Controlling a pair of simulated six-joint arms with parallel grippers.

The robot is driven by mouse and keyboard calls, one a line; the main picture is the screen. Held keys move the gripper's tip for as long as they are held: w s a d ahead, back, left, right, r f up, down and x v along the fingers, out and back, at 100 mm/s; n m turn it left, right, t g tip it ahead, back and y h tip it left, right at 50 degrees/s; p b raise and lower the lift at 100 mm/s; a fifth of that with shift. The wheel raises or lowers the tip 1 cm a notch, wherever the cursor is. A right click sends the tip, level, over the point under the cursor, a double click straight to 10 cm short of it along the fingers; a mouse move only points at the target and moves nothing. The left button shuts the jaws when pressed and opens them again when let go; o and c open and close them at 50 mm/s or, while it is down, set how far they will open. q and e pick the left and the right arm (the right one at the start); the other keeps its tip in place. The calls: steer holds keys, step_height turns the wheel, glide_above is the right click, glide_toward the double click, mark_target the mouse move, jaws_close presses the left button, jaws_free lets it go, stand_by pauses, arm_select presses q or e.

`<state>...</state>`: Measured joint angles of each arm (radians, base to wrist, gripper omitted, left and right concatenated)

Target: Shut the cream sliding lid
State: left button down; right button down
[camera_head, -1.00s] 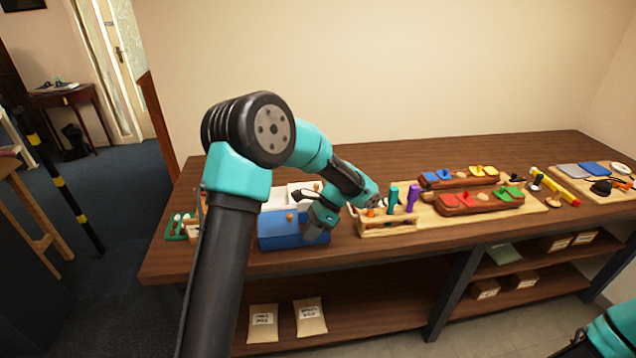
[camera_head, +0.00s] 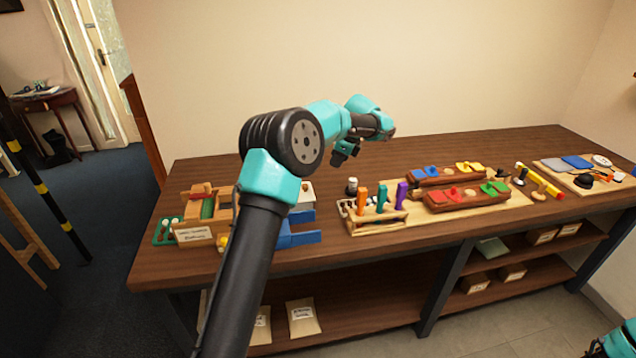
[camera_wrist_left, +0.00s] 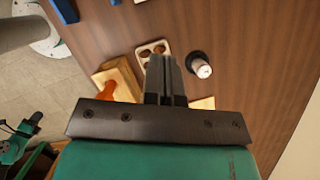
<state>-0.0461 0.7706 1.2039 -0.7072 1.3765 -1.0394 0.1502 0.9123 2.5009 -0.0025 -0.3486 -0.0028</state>
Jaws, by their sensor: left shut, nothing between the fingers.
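A cream piece with a small orange knob (camera_head: 306,194), which looks like the sliding lid, shows just right of my left arm in the head view. Blue box parts (camera_head: 302,238) lie in front of it. My arm hides their left side, so I cannot tell how far the lid is open. My left gripper (camera_head: 338,158) is raised above the back of the table, behind and to the right of the lid, apart from it. Its fingers (camera_wrist_left: 165,75) are shut and empty in the left wrist view. My right gripper is out of the picture.
A wooden rack (camera_head: 376,222) with orange, teal and purple handles stands right of the box. A small dark jar with a white top (camera_head: 351,186) is behind it. Wooden and green parts (camera_head: 202,205) lie on the left. The table's back middle is clear.

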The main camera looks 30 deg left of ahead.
arm_select(q)
steer(key=shift+f, duration=0.1)
glide_toward(311, 192)
steer(key=x, duration=0.5)
steer(key=shift+a, duration=0.4)
stand_by(0.4)
